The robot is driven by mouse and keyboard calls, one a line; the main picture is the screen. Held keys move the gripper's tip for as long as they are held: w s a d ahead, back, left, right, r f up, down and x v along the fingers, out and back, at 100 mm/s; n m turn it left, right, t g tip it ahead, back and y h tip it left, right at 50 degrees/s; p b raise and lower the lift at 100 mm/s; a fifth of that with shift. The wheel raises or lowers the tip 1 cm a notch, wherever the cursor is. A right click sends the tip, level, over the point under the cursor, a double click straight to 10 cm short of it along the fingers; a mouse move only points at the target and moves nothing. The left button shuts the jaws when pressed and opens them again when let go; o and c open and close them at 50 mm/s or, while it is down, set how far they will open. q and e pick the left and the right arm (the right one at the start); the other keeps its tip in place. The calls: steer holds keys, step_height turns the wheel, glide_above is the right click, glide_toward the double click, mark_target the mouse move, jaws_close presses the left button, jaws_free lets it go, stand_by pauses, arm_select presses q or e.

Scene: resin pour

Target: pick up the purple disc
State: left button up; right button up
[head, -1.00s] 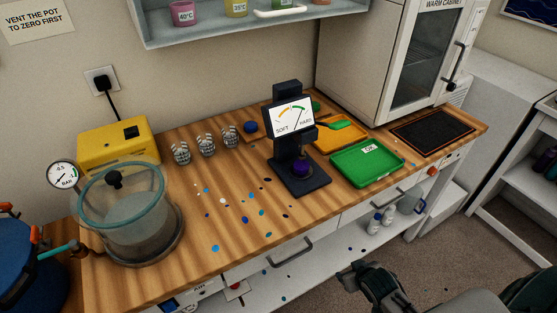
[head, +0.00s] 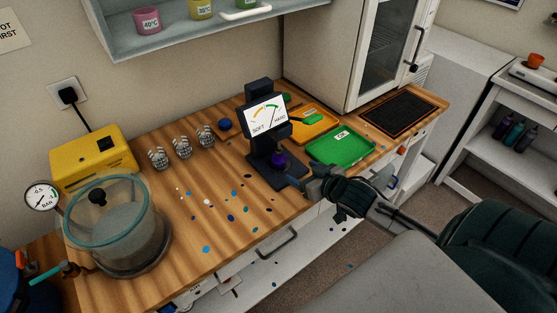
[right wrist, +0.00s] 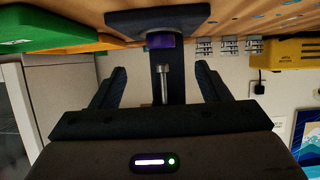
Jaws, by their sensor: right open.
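The purple disc (head: 278,160) sits on the base of the black hardness tester (head: 262,122), under its dial. It also shows in the right wrist view (right wrist: 161,41), with the tester's post behind it. My right gripper (head: 304,183) is in front of the tester, at the right front of its base. In the right wrist view its two fingers (right wrist: 158,85) stand wide apart with nothing between them, and the disc lies beyond them, roughly centred. My left gripper is not in view.
A green tray (head: 341,160) and an orange tray (head: 325,124) lie right of the tester. A glass vacuum pot (head: 138,235) stands at left. Coloured spots dot the bench (head: 190,205) between. A blue disc (head: 225,125) lies behind.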

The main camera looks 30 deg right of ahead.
mark_target(280, 160)
steer(key=shift+w+d+r, duration=0.1)
steer(key=shift+w+r, duration=0.15)
steer(key=shift+w, duration=0.55)
steer(key=x, duration=0.4)
steer(key=shift+w+f, duration=0.1)
steer(key=shift+w, duration=0.05)
steer(key=p+x, duration=0.1)
steer(key=x, duration=0.1)
steer(key=p+x, duration=0.1)
steer(key=x, duration=0.2)
steer(key=shift+a, duration=0.2)
steer(key=shift+w+f, duration=0.25)
steer(key=shift+s, duration=0.1)
steer(key=shift+c, duration=0.7)
steer(key=c, duration=0.9)
